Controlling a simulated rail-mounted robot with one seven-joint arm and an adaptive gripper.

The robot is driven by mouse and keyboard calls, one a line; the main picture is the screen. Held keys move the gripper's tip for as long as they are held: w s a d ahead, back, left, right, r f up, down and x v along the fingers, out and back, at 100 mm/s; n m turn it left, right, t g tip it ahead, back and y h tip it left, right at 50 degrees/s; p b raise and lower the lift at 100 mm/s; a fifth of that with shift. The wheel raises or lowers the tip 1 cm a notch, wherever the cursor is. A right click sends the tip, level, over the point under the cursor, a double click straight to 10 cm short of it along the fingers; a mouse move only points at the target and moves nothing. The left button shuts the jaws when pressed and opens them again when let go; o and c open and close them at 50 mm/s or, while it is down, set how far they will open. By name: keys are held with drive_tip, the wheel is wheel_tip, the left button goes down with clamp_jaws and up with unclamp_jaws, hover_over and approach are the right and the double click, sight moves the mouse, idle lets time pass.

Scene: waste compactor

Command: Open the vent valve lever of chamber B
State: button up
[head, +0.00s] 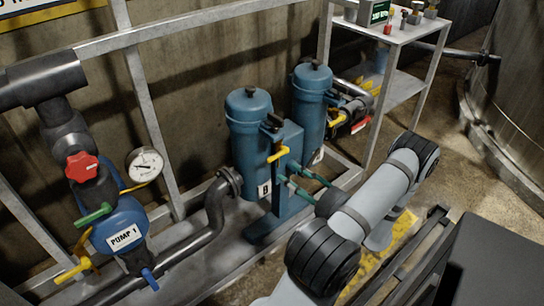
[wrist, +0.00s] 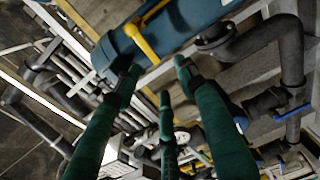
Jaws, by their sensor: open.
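Two blue cylindrical chambers stand on a blue base in the head view. The left chamber (head: 248,140) carries a white tag that seems to read B; the tag on the right chamber (head: 313,100) is too small to read. A yellow lever (head: 278,154) sticks out at the left chamber's right side. In the wrist view a yellow lever (wrist: 143,42) crosses the blue body just beyond the fingertips. My gripper (head: 292,176) has green fingers, spread apart and empty, just right of and below the lever. The spread fingers also show in the wrist view (wrist: 155,75).
Left are a pump (head: 122,225) marked PUMP 1, a red knob (head: 82,166), a gauge (head: 145,165) and a dark curved pipe (head: 215,215). Grey frame posts stand around the chambers. A shelf (head: 400,85) stands behind right. Another yellow lever (head: 341,119) is by the right chamber.

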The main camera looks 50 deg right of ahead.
sight(275, 157)
drive_tip(key=shift+m+h, duration=0.4)
drive_tip(key=shift+m, duration=0.5)
drive_tip(key=x, duration=0.3)
drive_tip(key=d+x, duration=0.1)
drive_tip(key=x, duration=0.3)
drive_tip(key=r+x, duration=0.1)
drive_tip(key=x, duration=0.2)
drive_tip(key=shift+w+d+r, duration=0.1)
drive_tip(key=shift+d+r, duration=0.05)
drive_tip(key=shift+d, duration=0.1)
clamp_jaws()
